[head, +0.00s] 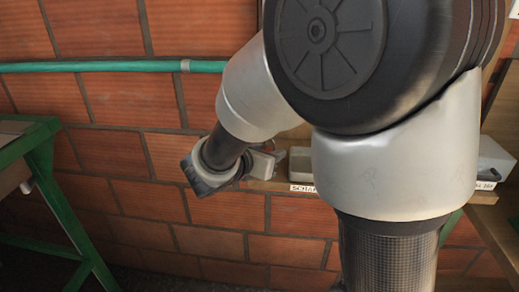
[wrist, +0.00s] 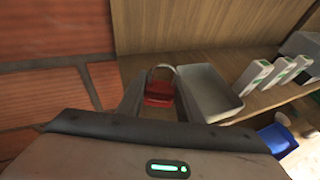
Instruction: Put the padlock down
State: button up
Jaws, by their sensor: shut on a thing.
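A red padlock (wrist: 160,92) with a silver shackle pointing up sits between the two fingers of my gripper (wrist: 161,84) in the wrist view. My gripper is shut on its body. In the head view my gripper (head: 268,163) is at the wooden shelf (head: 262,186), with a small bit of red at its tips; my arm covers much of this area. I cannot tell whether the padlock touches the shelf.
A grey open tray (wrist: 208,93) is just right of the padlock. Further right stand several white and green boxes (wrist: 270,75), and a blue container (wrist: 276,140) is lower down. A wooden panel (wrist: 190,25) rises behind. A green pipe (head: 110,66) runs along the brick wall.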

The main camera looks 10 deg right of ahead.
jog(key=shift+f, duration=0.7)
jog(key=shift+f, duration=0.15)
jog(key=o, duration=0.8)
